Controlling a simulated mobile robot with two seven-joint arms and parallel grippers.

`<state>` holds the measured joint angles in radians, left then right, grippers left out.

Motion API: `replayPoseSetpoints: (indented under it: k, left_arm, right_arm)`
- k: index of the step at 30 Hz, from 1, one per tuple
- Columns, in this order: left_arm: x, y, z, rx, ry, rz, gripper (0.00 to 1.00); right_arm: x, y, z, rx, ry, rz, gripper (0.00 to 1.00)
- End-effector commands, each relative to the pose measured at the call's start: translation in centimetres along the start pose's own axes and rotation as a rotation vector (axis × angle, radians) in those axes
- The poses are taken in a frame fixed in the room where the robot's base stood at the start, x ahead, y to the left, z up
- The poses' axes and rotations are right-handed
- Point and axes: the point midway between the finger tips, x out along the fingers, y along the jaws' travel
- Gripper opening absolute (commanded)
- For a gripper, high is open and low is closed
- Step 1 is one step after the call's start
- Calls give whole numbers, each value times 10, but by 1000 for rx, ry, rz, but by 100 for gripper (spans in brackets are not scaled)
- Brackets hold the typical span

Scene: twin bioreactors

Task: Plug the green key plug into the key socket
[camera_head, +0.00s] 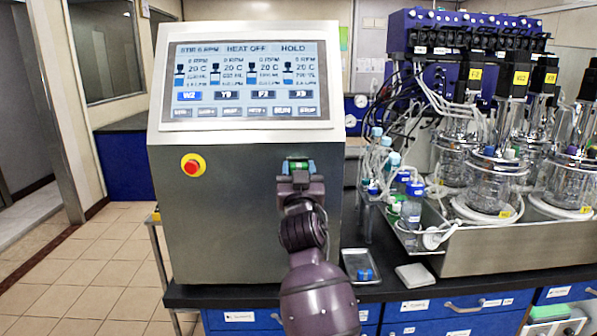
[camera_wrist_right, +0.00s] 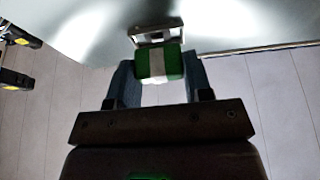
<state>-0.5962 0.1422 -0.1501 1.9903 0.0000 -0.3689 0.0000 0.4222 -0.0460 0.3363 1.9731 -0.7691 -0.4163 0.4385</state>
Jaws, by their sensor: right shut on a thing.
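The green key plug (camera_wrist_right: 175,64), green with a pale band, is between the two fingers of my right gripper (camera_wrist_right: 160,80) in the right wrist view. In the head view my right gripper (camera_head: 299,175) is at the front of the steel control cabinet, with the green key plug (camera_head: 297,165) at its tip. The gripper is shut on the plug. The key socket (camera_wrist_right: 157,32) shows as a metal-framed fitting on the cabinet face just beyond the plug. I cannot tell whether the plug touches it or is inside it. My left gripper is not in view.
The steel cabinet (camera_head: 200,235) has a screen (camera_head: 246,80) and a red stop button (camera_head: 193,167) on a yellow ring. A small tray (camera_head: 350,259) with a blue item (camera_head: 364,274) lies on the dark bench. Several glass vessels stand in a steel tray (camera_head: 500,255) at the right.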

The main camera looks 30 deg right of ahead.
Motion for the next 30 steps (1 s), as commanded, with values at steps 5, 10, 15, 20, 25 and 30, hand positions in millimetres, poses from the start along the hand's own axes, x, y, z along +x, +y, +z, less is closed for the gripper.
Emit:
replayPoseSetpoints:
  k: [5,10,15,20,25,30]
  left_arm:
    - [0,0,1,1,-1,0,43]
    - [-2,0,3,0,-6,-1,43]
    - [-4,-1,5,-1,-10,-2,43]
    - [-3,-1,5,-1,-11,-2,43]
    - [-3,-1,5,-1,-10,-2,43]
    - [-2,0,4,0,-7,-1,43]
  right_arm:
    - [0,0,0,0,1,0,22]
    - [0,0,-1,0,1,0,22]
    - [0,0,-1,-1,2,0,22]
    - [2,0,0,-1,2,-1,22]
    - [4,-1,1,-1,2,-1,22]
    - [6,-1,2,-1,2,-1,22]
